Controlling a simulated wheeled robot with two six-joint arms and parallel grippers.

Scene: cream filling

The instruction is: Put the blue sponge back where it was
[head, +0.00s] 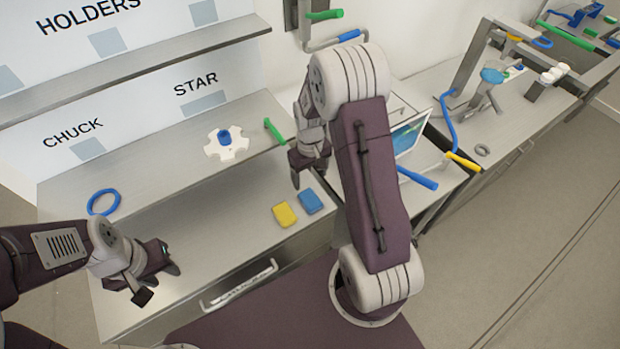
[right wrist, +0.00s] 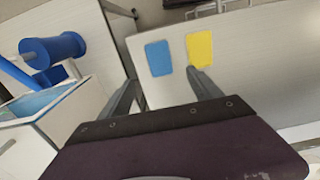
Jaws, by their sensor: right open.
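The blue sponge (head: 310,201) lies flat on the metal counter (head: 215,265), just right of the yellow sponge (head: 285,214). In the right wrist view the blue sponge (right wrist: 158,58) and the yellow sponge (right wrist: 200,48) lie side by side with a small gap. My right gripper (head: 309,178) is open and empty, above the counter and a little behind the blue sponge in the head view.
A white star-shaped piece with a blue knob (head: 224,139) and a blue ring (head: 104,202) lie on the raised shelf. A green handle (head: 275,131) stands near its right end. A box with a blue screen (head: 410,134) and a blue handle (head: 418,178) are right of my right arm.

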